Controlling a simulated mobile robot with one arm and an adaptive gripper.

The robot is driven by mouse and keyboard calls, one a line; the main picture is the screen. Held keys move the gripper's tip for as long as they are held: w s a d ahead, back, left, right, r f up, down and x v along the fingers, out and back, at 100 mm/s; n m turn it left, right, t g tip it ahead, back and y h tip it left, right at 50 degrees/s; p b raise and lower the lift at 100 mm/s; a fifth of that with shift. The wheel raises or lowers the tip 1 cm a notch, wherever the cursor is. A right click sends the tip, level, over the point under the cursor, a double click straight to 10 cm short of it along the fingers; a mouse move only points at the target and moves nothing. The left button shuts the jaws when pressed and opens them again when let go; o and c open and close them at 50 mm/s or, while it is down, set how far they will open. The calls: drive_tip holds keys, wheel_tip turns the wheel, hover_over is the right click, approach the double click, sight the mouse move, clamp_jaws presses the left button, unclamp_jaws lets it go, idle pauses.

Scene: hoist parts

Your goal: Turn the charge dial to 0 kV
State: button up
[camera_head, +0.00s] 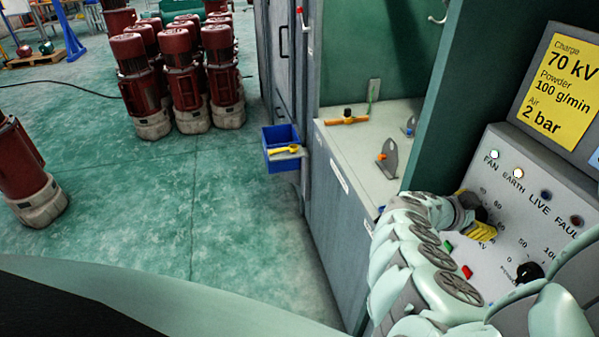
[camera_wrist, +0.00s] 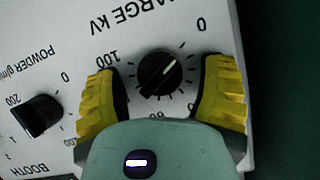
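The charge dial (camera_wrist: 161,73) is a round black knob with a white pointer line, on a pale panel (camera_wrist: 205,40) marked CHARGE kV. In the wrist view the lettering is upside down. The pointer slants up and right, roughly toward the 0 mark. My gripper (camera_wrist: 160,95) has its two yellow-padded fingers on either side of the dial, with visible gaps between pads and knob. In the head view, my gripper (camera_head: 478,222) is at the panel and mostly hides the charge dial.
A second black knob, the powder dial (camera_wrist: 38,115), is close beside one finger. Green (camera_head: 449,246) and red (camera_head: 467,271) buttons sit near my arm. A yellow card (camera_head: 558,90) reads 70 kV. The FAN lamp (camera_head: 494,154) is lit.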

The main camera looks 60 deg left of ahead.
drive_tip(key=shift+s, duration=0.1)
drive_tip(key=shift+s+a+r, duration=0.25)
drive_tip(key=shift+s+a, duration=0.1)
drive_tip(key=shift+s, duration=0.05)
drive_tip(key=s+a, duration=0.3)
drive_tip(key=s, duration=1)
drive_tip(key=shift+s+a+r, duration=0.15)
drive_tip(key=shift+s+r, duration=0.05)
drive_tip(key=shift+r, duration=0.1)
idle(0.4)
